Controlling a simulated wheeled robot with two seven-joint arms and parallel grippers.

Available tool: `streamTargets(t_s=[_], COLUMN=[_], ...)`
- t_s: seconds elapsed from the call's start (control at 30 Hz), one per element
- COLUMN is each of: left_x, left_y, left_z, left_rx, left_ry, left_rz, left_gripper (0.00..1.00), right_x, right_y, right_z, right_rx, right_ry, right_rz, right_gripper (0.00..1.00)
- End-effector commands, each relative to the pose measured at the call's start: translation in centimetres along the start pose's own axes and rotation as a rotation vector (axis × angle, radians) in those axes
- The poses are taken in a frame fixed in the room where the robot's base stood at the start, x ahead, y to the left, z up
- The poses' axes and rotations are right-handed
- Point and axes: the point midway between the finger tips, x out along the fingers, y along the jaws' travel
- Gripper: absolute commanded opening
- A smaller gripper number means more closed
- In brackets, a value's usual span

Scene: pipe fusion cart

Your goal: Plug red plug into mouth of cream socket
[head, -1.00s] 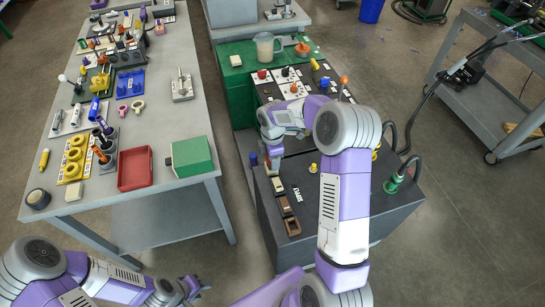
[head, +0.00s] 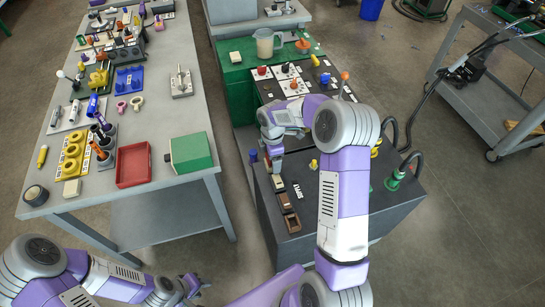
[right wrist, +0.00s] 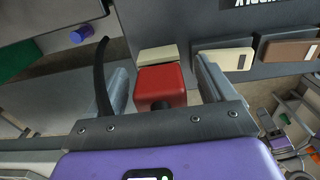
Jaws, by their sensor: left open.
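In the right wrist view the red plug (right wrist: 160,84) sits between the two fingers of my right gripper (right wrist: 163,85), with a thin gap at each side. Its dark stem points back toward the gripper. The cream socket (right wrist: 157,54) lies directly beyond the plug; the plug hides its mouth, so I cannot tell how deep the plug sits. My left gripper (head: 187,286) is open and empty at the bottom, away from the cart.
A blue cylinder (right wrist: 80,34) stands left of the socket. A grey table with a red tray (head: 133,165) is at left.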

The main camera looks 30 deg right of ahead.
Motion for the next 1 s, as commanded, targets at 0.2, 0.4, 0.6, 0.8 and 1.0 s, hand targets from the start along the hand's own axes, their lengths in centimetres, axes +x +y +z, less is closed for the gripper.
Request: streamTargets(t_s=[0.2,0.4,0.6,0.8,1.0], left_x=[0.0,-0.4,-1.2,-1.5,-1.5], left_y=[0.0,0.1,0.4,0.6,0.6], left_z=[0.0,0.0,0.1,0.1,0.1], left_rx=[0.0,0.0,0.0,0.0,0.0], left_ry=[0.0,0.0,0.0,0.0,0.0], left_rz=[0.0,0.0,0.0,0.0,0.0], left_gripper=[0.43,0.43,0.43,0.43,0.43], right_x=[0.0,-1.7,-5.2,-7.3,-7.6], right_y=[0.0,0.1,0.1,0.0,0.0], right_z=[0.0,0.0,-0.1,0.0,0.0], right_rx=[0.0,0.0,0.0,-0.001,-0.001], right_ry=[0.0,0.0,0.001,0.0,0.0], right_rz=[0.0,0.004,0.004,0.001,0.0], right_gripper=[0.83,0.83,0.83,0.83,0.83])
